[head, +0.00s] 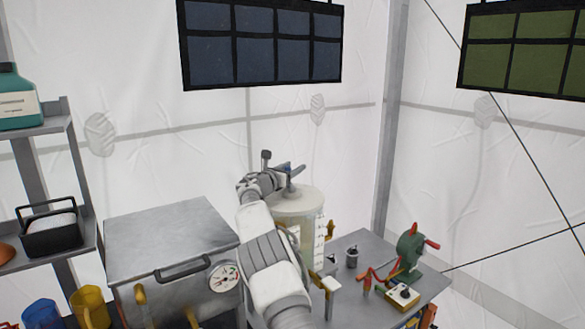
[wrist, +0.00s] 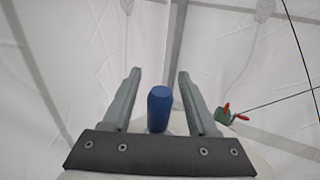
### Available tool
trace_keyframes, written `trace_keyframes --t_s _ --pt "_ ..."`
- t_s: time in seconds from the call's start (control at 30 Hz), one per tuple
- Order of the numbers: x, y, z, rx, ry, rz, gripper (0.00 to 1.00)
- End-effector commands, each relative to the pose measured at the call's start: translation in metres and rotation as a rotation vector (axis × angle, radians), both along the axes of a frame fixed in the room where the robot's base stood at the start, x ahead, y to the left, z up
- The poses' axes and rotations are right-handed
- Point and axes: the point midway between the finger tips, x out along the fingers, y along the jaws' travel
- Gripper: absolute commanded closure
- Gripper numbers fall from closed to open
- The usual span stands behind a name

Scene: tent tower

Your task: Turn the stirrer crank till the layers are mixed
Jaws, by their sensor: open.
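The stirrer tank, a pale round drum (head: 296,203) with a flat lid, stands behind my arm in the head view. A white scale strip (head: 319,238) runs down its side; I cannot make out layers. The crank (head: 294,172) is on top of the lid, partly hidden by my gripper (head: 272,172). In the wrist view, the blue crank handle (wrist: 159,108) stands between the two grey fingers of my gripper (wrist: 159,73). The fingers are open, with a visible gap on each side of the handle.
A grey metal chest (head: 165,240) with a dial stands left of the tank. On the bench at right are a green hand-cranked device (head: 410,250), a small switch box (head: 402,296) and a small metal pot (head: 352,258). Shelves (head: 70,190) stand at far left.

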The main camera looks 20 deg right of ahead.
Motion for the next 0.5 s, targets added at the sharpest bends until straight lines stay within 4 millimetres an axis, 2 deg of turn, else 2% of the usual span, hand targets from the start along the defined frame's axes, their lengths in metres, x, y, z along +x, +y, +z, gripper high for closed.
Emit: trace_keyframes --t_s 0.1,0.43,0.5 --pt "-0.0001 0.0001 -0.0001 0.000 0.000 0.000 0.41" --pt "-0.0001 0.0003 0.0002 0.000 0.000 0.000 1.00" --pt "-0.0001 0.0003 0.0002 0.000 0.000 0.000 1.00"
